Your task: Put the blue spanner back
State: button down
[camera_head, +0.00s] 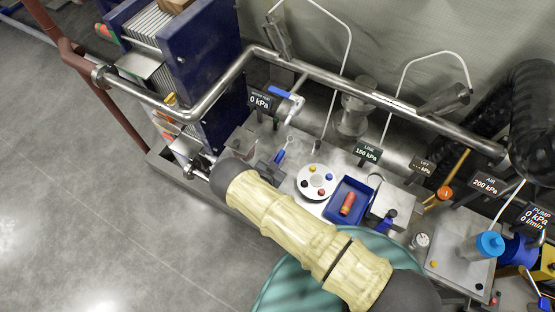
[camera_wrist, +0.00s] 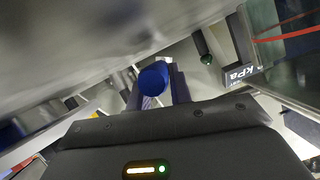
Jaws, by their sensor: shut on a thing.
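The blue spanner (camera_head: 280,156) shows in the head view, its blue handle low and its pale ring end up and to the right. My gripper (camera_head: 273,168) is a dark shape at the handle's lower end, partly hidden behind my arm, and is shut on the spanner. In the wrist view a round blue end (camera_wrist: 153,76), seemingly the spanner's handle, stands just beyond the gripper's dark body. The finger contact is hard to make out there. I cannot tell which place the spanner belongs in.
A white disc (camera_head: 307,176) with coloured knobs and a blue tray (camera_head: 334,208) holding a red cylinder lie right of my gripper. A blue-handled valve (camera_head: 289,98) and a large steel pipe (camera_head: 330,77) are above. Gauge displays (camera_head: 367,152) stand along the bench. Open floor lies left.

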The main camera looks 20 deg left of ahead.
jog(key=shift+f+b, duration=0.6)
jog(key=c, duration=1.2)
grip_release()
jog(key=b+v, duration=0.5)
jog(key=v, duration=1.2)
jog(key=shift+s+d+r, duration=0.1)
jog(key=shift+s, duration=0.05)
